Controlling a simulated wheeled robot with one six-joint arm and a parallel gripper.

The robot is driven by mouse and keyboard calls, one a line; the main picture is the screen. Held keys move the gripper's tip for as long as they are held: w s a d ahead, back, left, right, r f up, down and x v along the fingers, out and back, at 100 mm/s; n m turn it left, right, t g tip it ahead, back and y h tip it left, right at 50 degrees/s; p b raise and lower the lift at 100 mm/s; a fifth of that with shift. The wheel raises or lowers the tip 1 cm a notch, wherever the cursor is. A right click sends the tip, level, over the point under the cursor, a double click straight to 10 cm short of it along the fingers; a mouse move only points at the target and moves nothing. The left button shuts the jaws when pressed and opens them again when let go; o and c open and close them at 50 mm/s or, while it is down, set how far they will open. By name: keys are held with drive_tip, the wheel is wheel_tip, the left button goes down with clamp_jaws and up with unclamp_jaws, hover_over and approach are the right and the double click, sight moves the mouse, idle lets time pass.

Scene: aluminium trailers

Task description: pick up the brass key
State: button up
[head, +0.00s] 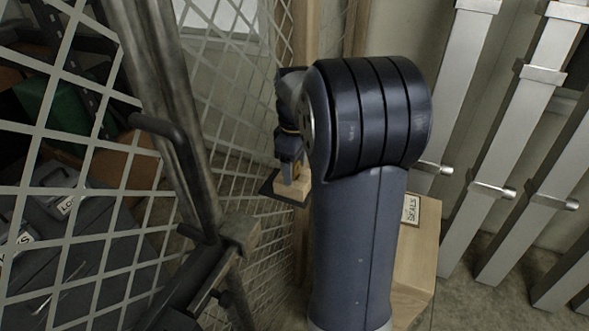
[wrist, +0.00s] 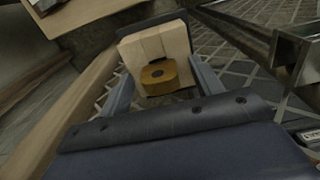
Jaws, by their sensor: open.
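The brass key shows in the wrist view as a flat yellow-brown piece with a dark hole (wrist: 158,76), at a pale wooden block (wrist: 155,45). My gripper (wrist: 161,72) is open, with one finger on each side of the key; I cannot tell whether either touches it. In the head view my gripper (head: 291,160) points down at the pale block (head: 292,189), which sits on a dark plate (head: 268,190). A small yellowish bit of the key (head: 297,170) shows beside the fingers. My arm hides part of this area.
A white mesh panel (head: 100,140) with metal posts stands close at left. Dark cases (head: 60,215) lie behind it. A wooden box with a label reading SEALS (head: 411,209) stands right of my arm. Aluminium rails (head: 520,150) lean at right.

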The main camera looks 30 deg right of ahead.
drive_tip(key=shift+f, duration=0.15)
drive_tip(key=c, duration=1.1)
